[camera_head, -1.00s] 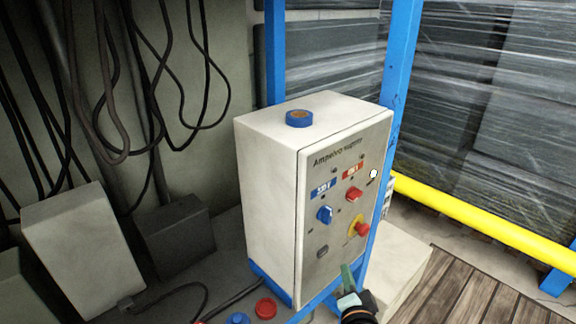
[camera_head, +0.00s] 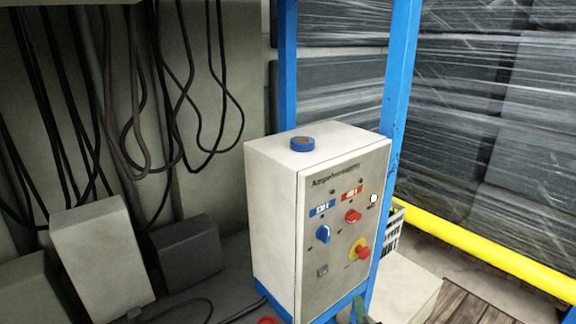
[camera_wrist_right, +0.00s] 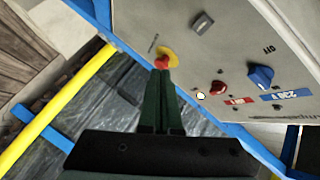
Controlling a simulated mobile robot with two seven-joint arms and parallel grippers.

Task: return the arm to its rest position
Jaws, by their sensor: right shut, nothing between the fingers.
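My right gripper (camera_head: 358,310) shows only as a small greenish tip at the bottom edge of the head view, below the control box (camera_head: 270,220). In the right wrist view my right gripper (camera_wrist_right: 160,85) has its dark green fingers together, with nothing between them. Their tips point toward the red stop button (camera_wrist_right: 161,62) on its yellow plate. In the head view this button (camera_head: 363,253) is clear of the gripper. My left gripper is not in view.
The box front has a blue knob (camera_head: 324,234) and a red knob (camera_head: 353,216). A blue tape roll (camera_head: 302,144) lies on top. A blue post (camera_head: 397,90) stands behind, with a yellow rail (camera_head: 490,255) at right. Black cables (camera_head: 165,90) hang at left.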

